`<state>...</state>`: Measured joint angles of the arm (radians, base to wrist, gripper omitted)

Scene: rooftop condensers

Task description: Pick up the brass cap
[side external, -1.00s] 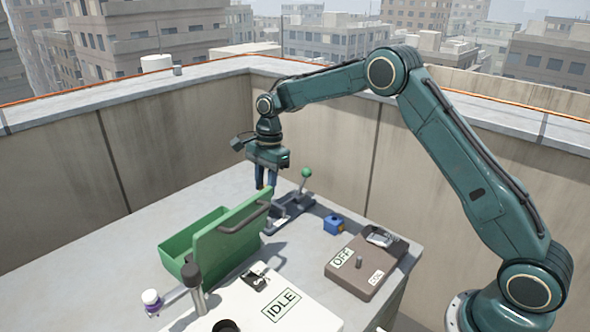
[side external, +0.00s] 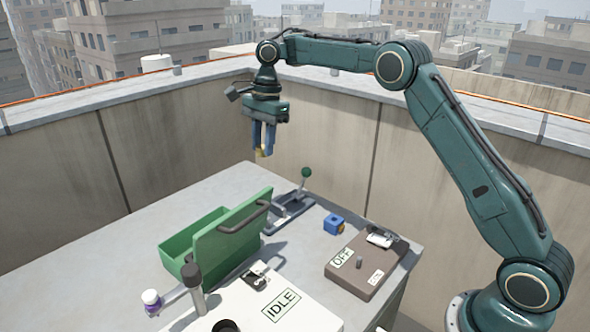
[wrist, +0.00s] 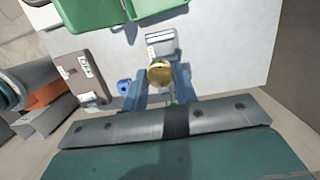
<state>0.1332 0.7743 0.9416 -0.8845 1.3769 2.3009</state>
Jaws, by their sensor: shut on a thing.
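The brass cap (wrist: 160,74) is a small round gold piece. It sits between the two fingertips of my gripper (wrist: 160,84) in the wrist view. In the side external view the brass cap (side external: 260,153) shows as a yellowish bit at the tips of the blue fingers. My gripper (side external: 262,146) is shut on it, pointing down, well above the far part of the table. The fingers partly cover the cap in the side view.
Below stand a green open bin (side external: 188,238) with a raised lid, a lever with a green knob (side external: 306,172), a blue block (side external: 334,224) and a brown switch box (side external: 362,268) marked OFF. A white panel (side external: 240,308) reads IDLE. Concrete parapet walls (side external: 180,135) stand behind the table.

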